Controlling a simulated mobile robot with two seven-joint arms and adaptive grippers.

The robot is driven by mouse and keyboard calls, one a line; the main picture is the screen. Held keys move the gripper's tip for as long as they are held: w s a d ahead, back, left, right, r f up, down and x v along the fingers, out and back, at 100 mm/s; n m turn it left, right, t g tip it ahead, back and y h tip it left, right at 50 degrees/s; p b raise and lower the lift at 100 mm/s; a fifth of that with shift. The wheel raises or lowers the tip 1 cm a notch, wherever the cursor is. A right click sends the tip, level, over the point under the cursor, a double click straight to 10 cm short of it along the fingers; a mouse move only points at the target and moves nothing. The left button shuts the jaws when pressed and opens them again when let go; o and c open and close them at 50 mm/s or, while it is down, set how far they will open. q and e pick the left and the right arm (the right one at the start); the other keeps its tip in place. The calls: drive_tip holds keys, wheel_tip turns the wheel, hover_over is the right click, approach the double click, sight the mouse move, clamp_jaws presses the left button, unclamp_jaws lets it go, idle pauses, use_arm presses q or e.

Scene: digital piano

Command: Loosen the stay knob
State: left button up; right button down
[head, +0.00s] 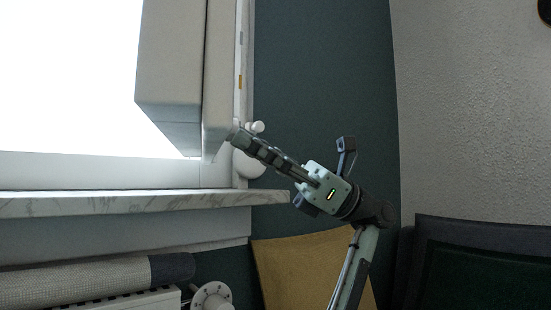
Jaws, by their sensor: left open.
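A small white knob (258,127) shows at the right edge of the window frame, just beside the tips of my left gripper (237,135). A larger rounded white part (249,164) is just below it, partly covered by the fingers. I cannot tell which of these is the stay knob. My left gripper is open and reaches up and left to the window edge. Its fingers overlap in this view, so the gap between them is hidden. I cannot tell whether they touch the knob. My right gripper is out of view.
A pale marble sill (140,204) runs below the bright window, under the fingers. A beige panel (170,60) hangs at upper left. A radiator dial (211,297) is at the bottom. A yellow panel (285,265) and a dark seat back (485,260) stand behind my arm.

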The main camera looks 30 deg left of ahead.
use_arm(q)
drive_tip(key=v, duration=1.1)
